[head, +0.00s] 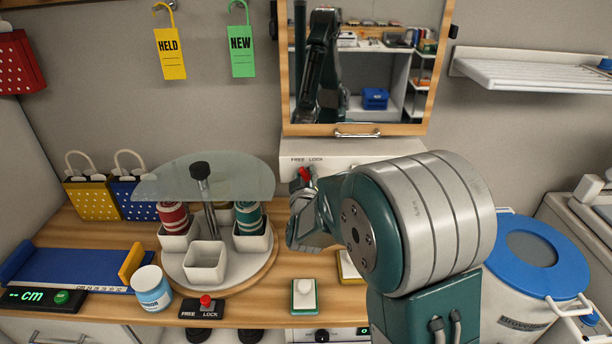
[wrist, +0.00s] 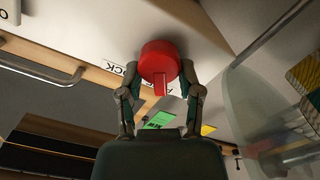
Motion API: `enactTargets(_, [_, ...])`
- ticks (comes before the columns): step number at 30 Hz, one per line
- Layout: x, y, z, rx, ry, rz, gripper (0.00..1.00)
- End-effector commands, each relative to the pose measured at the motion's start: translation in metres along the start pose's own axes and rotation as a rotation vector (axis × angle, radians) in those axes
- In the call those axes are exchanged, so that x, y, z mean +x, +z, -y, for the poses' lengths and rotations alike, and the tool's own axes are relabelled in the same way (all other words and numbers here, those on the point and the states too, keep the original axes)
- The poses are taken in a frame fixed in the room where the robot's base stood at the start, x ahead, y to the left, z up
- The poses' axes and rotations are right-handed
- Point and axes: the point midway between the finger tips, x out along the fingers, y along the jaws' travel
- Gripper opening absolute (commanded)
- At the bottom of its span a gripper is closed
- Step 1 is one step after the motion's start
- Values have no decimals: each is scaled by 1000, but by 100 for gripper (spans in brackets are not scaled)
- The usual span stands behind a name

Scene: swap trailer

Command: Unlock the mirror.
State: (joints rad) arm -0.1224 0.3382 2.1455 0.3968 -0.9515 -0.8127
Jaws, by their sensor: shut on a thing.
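The mirror (head: 367,70) hangs on the back wall in a wooden frame, with a metal handle (head: 357,133) at its lower edge. Below it is a white panel marked FREE and LOCK, with a red knob (head: 304,174) partly hidden by my gripper. In the wrist view the round red knob (wrist: 159,62) sits between my two fingertips, with its ridge over the label, where LOCK reads upside down. The knob's exact setting is hard to tell. My gripper (wrist: 160,84) is shut on the red knob; my arm hides part of the panel in the head view.
A turntable (head: 228,280) with cups and a glass shield (head: 240,180) stands left of my gripper. A second red FREE/LOCK knob (head: 206,301) is at the counter's front. A blue-lidded bin (head: 525,240) stands right. A white rack (head: 530,75) juts from the right wall.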

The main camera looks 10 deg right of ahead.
Motion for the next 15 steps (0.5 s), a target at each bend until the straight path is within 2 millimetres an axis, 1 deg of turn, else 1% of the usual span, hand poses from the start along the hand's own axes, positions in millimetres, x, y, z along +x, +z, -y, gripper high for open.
enactTargets(6, [0, -1, 3, -93, -4, -3, 0])
enactTargets(15, [0, -1, 4, -141, -5, -3, 0])
